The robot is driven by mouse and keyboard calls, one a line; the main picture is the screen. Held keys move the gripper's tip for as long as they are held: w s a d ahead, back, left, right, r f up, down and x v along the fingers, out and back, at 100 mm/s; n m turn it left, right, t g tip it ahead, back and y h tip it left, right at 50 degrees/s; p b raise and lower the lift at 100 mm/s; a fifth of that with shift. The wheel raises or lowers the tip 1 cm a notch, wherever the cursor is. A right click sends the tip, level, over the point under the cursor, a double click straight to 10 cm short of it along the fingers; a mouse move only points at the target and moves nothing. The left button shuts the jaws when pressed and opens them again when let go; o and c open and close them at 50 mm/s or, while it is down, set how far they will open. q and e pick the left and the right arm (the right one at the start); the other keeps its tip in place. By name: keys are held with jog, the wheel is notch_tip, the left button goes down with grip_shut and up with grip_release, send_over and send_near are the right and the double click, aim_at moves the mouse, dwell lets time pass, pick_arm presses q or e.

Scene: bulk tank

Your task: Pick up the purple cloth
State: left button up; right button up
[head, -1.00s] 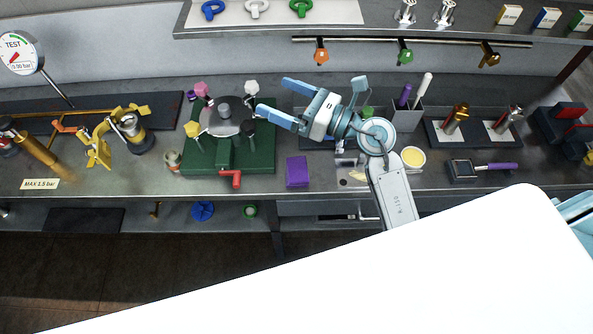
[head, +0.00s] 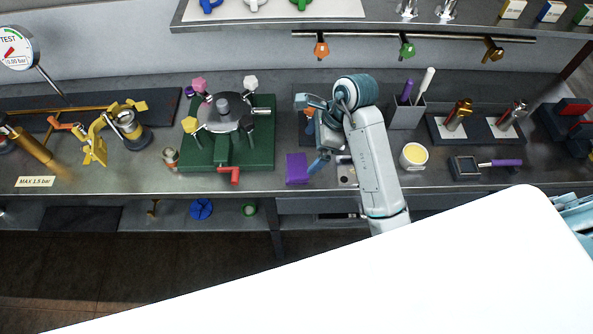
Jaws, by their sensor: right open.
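The purple cloth (head: 296,169) is a small folded block lying on the grey bench in the head view, to the right of the green fixture. My right gripper (head: 313,168) points down just to the right of the cloth, with its blue fingers partly hidden by its own wrist. It is open, and no cloth shows between its fingers. Whether a finger touches the cloth's right edge cannot be told. My left gripper is not in view.
A green fixture (head: 257,158) with coloured knobs and a red handle (head: 233,175) stands left of the cloth. A cup with yellow contents (head: 414,156) and a grey pen holder (head: 404,117) stand to the right. A white surface (head: 400,280) fills the foreground.

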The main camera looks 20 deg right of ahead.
aim_at(298, 166)
jog(key=p+x, duration=0.1)
jog(key=x, duration=0.1)
jog(key=shift+w+a+f, duration=0.1)
jog(key=shift+a+f, duration=0.15)
jog(key=p+x, duration=0.1)
jog(key=x, duration=0.1)
jog(key=p+x, duration=0.2)
jog(key=shift+s+a+f, duration=0.15)
jog(key=shift+s+f, duration=0.05)
jog(key=shift+f, duration=0.2)
jog(key=shift+w+a+f+p, duration=0.1)
jog(key=shift+a+f+p, duration=0.05)
jog(key=shift+f+p, duration=0.2)
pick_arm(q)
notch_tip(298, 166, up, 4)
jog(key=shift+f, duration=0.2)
pick_arm(e)
jog(key=c, duration=1)
